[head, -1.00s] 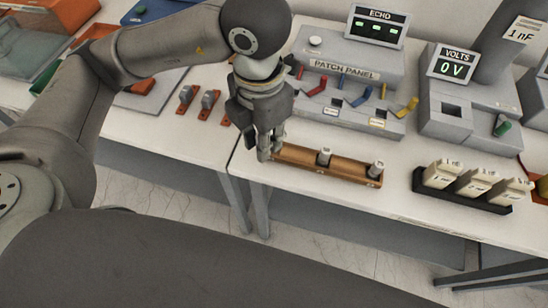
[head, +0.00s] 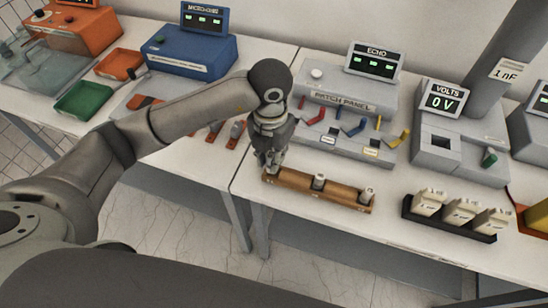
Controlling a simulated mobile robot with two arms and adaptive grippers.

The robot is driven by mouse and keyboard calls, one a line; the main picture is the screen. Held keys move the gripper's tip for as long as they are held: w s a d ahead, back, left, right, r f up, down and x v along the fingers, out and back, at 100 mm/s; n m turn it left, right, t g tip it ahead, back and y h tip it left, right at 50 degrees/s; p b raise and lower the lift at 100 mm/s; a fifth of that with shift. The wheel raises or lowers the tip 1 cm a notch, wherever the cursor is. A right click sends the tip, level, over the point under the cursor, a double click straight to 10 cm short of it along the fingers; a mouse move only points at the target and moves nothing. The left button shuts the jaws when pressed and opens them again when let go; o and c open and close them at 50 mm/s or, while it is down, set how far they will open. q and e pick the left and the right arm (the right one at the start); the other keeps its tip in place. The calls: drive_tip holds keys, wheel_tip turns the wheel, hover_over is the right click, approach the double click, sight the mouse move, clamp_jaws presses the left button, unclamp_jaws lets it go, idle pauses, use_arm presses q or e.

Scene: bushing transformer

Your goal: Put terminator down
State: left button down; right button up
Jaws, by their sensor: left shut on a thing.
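A wooden tray (head: 338,197) lies along the front edge of the right-hand table. Two grey terminators stand upright in it, one in the middle (head: 319,182) and one at the right end (head: 367,194). My left gripper (head: 270,170) points down over the tray's left end, with its fingers shut on a third terminator. That terminator is mostly hidden between the fingers. Whether it touches the tray cannot be told. My right gripper is not in view.
The grey patch panel (head: 345,125) with coloured levers stands just behind the tray. A black rack (head: 449,219) of white capacitor blocks sits to the right. Small orange-based parts (head: 214,131) lie to the left of the gripper. A gap separates the two tables.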

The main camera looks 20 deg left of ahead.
use_arm(q)
drive_tip(key=shift+w+f, duration=0.85)
drive_tip(key=shift+f, duration=0.15)
wheel_tip(320, 180, down, 3)
drive_tip(key=shift+w+r+p, duration=0.1)
drive_tip(key=shift+p, duration=1.15)
drive_tip(key=shift+f, duration=0.2)
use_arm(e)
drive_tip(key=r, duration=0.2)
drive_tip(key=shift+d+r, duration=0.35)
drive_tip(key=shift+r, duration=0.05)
use_arm(q)
drive_tip(key=shift+f, duration=0.15)
drive_tip(key=shift+f+b, duration=0.15)
drive_tip(key=shift+b, duration=0.15)
drive_tip(key=c, duration=1.3)
unclamp_jaws()
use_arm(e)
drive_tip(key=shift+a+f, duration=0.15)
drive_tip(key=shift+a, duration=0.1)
